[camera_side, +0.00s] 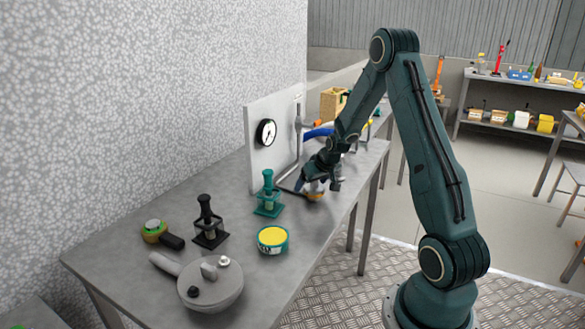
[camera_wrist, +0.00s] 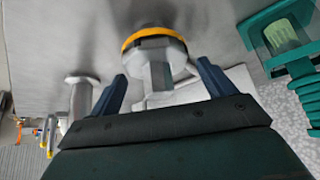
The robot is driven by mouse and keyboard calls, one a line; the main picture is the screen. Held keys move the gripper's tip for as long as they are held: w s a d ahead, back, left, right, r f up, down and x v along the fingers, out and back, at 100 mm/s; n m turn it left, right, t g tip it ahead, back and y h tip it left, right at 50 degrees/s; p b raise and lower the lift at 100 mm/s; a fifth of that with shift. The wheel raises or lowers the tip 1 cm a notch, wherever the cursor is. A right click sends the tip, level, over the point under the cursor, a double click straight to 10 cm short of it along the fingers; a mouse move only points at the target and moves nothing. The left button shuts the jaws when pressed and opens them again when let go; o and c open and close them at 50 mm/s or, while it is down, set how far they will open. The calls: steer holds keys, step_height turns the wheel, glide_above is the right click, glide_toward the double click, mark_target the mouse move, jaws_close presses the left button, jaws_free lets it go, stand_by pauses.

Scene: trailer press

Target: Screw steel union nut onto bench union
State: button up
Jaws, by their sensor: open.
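My gripper (camera_wrist: 162,70) is open, with its two blue fingertips apart on either side of a grey steel piece (camera_wrist: 154,54) with an orange band and a narrower stub pointing towards the gripper. I cannot tell whether the fingers touch it, or whether it is the union nut. A smaller grey flanged fitting (camera_wrist: 81,93) shows left of the fingers in the wrist view; I cannot tell if it is the bench union. In the side view my gripper (camera_side: 319,181) is low over the bench (camera_side: 130,255), with the orange-banded piece (camera_side: 314,195) partly hidden under it.
A teal press-like stand (camera_side: 268,196) is close to my gripper. A black stand (camera_side: 209,224), a yellow-topped tin (camera_side: 272,240) and a grey round lidded vessel (camera_side: 211,287) stand nearer the camera. An upright panel with a gauge (camera_side: 266,132) rises behind. The bench's front right is clear.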

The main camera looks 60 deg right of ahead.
steer(key=shift+a+n+t+y, duration=0.2)
steer(key=shift+n+y, duration=0.6)
steer(key=shift+n, duration=0.65)
steer(key=shift+a+n+t+y, duration=0.1)
steer(key=shift+n+t+y, duration=0.1)
steer(key=shift+n+y, duration=0.95)
steer(key=shift+n+h, duration=0.3)
steer(key=shift+h, duration=0.05)
steer(key=c, duration=1)
steer(key=shift+w, duration=0.1)
steer(key=shift+c, duration=0.3)
steer(key=shift+d+m+h, duration=0.1)
steer(key=shift+m+h, duration=0.5)
steer(key=shift+m, duration=0.4)
steer(key=shift+d+m+g+h, duration=0.2)
steer(key=shift+m+h, duration=0.3)
steer(key=shift+m, duration=0.5)
steer(key=shift+d+m+g+h, duration=0.15)
steer(key=shift+m+h, duration=0.35)
steer(key=shift+m, duration=0.5)
steer(key=shift+a, duration=0.1)
